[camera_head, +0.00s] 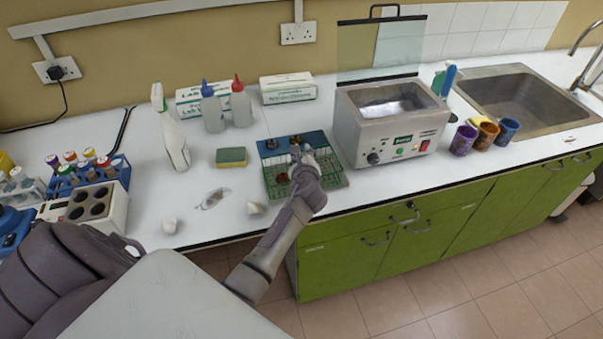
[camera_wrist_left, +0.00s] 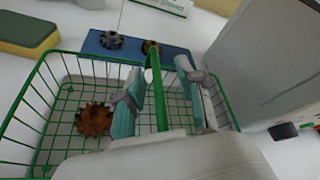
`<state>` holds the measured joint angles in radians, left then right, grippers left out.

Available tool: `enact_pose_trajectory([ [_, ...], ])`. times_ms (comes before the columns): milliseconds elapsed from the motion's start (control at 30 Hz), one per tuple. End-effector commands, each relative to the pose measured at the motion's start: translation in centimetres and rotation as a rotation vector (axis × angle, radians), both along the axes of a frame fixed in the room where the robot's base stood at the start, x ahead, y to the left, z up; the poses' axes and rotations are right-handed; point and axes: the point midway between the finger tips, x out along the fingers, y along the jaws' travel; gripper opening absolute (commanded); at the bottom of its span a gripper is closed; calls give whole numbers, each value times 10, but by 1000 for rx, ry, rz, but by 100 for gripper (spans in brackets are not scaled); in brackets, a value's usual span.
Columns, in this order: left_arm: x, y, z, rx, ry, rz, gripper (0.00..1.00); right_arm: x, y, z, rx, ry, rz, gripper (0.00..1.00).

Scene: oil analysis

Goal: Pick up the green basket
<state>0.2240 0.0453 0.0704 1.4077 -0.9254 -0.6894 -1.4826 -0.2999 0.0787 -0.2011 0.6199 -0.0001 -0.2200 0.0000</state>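The green wire basket (camera_head: 337,181) stands on the white counter, left of the metal bath. In the left wrist view the basket (camera_wrist_left: 38,98) fills the middle, with a rusty brown gear (camera_wrist_left: 95,120) inside on its left. A green bar, the basket's handle (camera_wrist_left: 156,95), runs through the middle. My left gripper (camera_head: 298,153) reaches down over the basket. In the left wrist view its two fingers (camera_wrist_left: 160,92) are apart, one on each side of the handle, with gaps visible. My arm hides part of the basket. My right gripper is not in view.
A blue mat (camera_head: 313,138) with small gears lies behind the basket. The metal bath (camera_head: 395,140) with a raised glass lid is close on the right. A sponge (camera_head: 231,157) and bottles are on the left. The counter's front edge is near the basket.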

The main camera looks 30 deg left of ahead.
Motion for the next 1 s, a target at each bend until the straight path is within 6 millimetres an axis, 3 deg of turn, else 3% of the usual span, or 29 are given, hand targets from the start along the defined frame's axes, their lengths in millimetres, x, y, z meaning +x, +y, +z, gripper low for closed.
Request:
enact_pose_trajectory([
  [133, 0, 0, 0, 0, 0, 0, 37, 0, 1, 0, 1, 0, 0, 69],
  [367, -1, 0, 0, 0, 0, 0, 1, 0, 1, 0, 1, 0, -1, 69],
  [1000, 0, 0, 2, 1, -2, 0, 0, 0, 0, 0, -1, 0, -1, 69],
])
